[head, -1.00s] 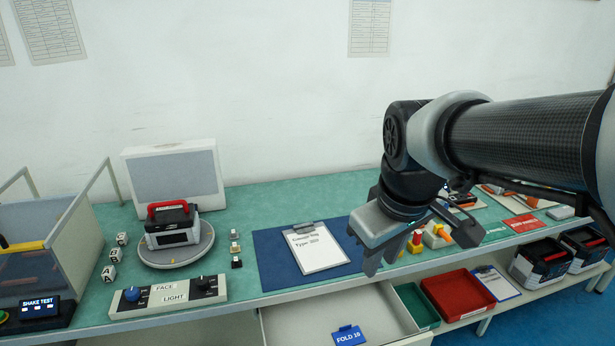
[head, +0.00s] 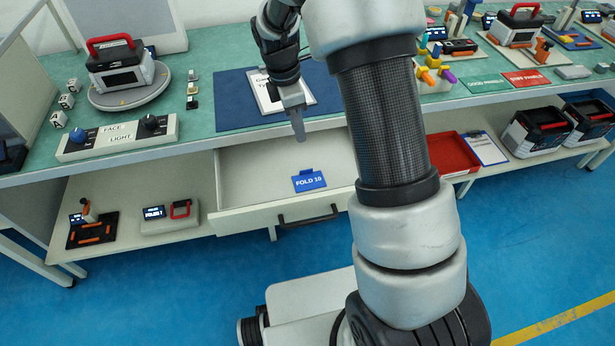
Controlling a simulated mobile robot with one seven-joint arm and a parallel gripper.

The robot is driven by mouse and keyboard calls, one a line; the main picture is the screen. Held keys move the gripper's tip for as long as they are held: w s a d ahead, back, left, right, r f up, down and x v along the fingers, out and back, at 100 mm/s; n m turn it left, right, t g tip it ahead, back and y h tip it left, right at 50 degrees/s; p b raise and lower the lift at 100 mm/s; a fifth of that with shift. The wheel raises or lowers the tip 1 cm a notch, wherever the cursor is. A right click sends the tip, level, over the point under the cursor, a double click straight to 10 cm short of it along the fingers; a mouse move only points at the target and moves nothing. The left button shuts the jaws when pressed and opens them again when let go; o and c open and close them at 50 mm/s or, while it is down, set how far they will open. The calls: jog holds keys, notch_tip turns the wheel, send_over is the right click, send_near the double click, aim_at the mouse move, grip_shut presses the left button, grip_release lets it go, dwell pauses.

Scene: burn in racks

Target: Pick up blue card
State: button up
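The blue card (head: 309,181), marked FOLD 18 or similar, lies in the open drawer (head: 240,190) below the green bench top. My gripper (head: 299,138) hangs at the bench's front edge, above and a little behind the card, and points down. It is apart from the card. I see the gripper edge-on, so I cannot tell whether its fingers are open or shut. Nothing shows hanging from it. My arm hides the drawer's right end.
A clipboard (head: 262,97) lies on a blue mat (head: 232,113) behind my gripper. The drawer front with its dark handle (head: 308,216) faces me. A control panel (head: 88,149) is at left. A red tray (head: 455,150) sits on the right lower shelf.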

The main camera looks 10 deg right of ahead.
jog(key=b, duration=0.2)
send_over(306, 170)
jog(key=f, duration=1)
jog(key=shift+w+a, duration=0.25)
jog(key=f, duration=0.2)
jog(key=f+b, duration=0.1)
jog(key=f, duration=0.2)
jog(key=shift+s+d+f, duration=0.15)
jog(key=shift+s, duration=0.05)
grip_shut()
